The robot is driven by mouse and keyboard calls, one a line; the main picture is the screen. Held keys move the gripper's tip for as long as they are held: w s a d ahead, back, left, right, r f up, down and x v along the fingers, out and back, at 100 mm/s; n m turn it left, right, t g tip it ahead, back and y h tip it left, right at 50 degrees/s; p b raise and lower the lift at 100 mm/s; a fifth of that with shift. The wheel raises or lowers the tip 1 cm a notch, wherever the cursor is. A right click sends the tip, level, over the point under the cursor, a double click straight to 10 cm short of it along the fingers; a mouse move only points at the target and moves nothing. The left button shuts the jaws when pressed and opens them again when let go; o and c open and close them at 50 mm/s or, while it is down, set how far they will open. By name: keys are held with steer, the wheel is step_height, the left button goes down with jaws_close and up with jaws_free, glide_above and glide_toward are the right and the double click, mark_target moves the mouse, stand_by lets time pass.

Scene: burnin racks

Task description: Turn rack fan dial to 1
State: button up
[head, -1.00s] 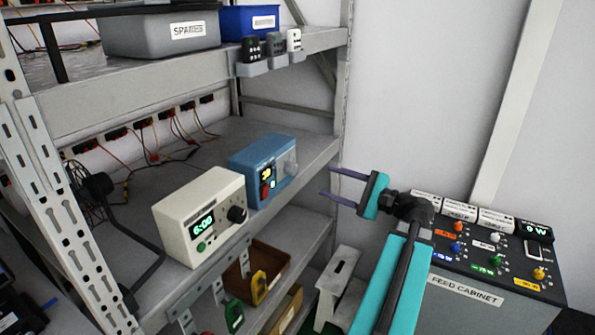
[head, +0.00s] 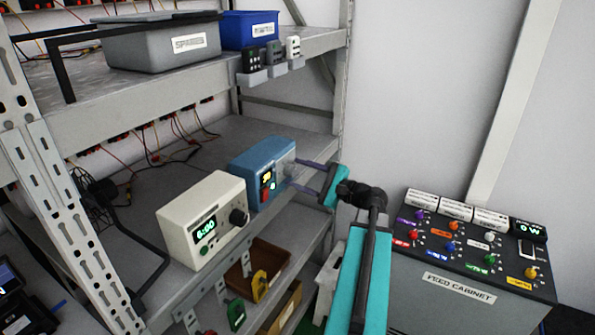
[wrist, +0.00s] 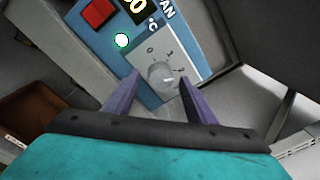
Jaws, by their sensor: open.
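The blue controller box (head: 256,170) stands on the middle shelf. Its front has a red switch (head: 265,194), a small lit display and a green light, which also shows in the wrist view (wrist: 122,40). The grey fan dial (wrist: 162,76) is on this front, below the "FAN" lettering, with scale marks around it including 0 and 1; its exact setting is hard to read. My gripper (wrist: 165,88) is open, with its two purple fingers on either side of the dial in the picture. I cannot tell whether they touch it. In the head view the fingers partly cover the dial.
A cream timer box (head: 205,215) showing 6:00 stands left of the blue box. The shelf's front edge runs below both. A feed cabinet (head: 465,270) with several coloured knobs stands at right. A brown bin (head: 262,262) sits on the shelf below.

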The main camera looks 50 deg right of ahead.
steer(key=shift+w, duration=0.4)
steer(key=shift+a, duration=0.1)
steer(key=c, duration=1)
steer(key=shift+c, duration=0.2)
